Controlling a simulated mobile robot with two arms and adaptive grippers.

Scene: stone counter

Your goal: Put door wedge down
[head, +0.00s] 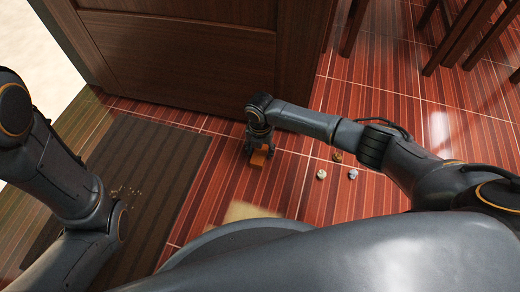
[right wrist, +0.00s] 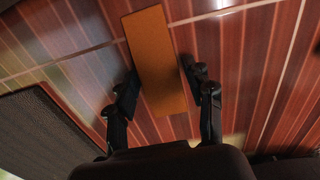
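The door wedge (head: 258,159) is an orange-brown block. It sits in my right gripper (head: 260,147), just in front of the lower edge of the dark wooden door (head: 190,58). In the right wrist view the wedge (right wrist: 156,60) lies lengthwise between the two fingers of the right gripper (right wrist: 160,77), which are up against its two long sides. I cannot tell whether the wedge touches the floor. My left arm shows at the left of the head view, but its gripper is not in view.
A dark striped mat (head: 160,165) with crumbs lies on the left. Several small pieces lie on the red tiled floor (head: 350,95), one pale piece (head: 321,174) among them. Dark wooden furniture legs (head: 455,40) stand at the upper right. A tan patch (head: 243,211) lies near my base.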

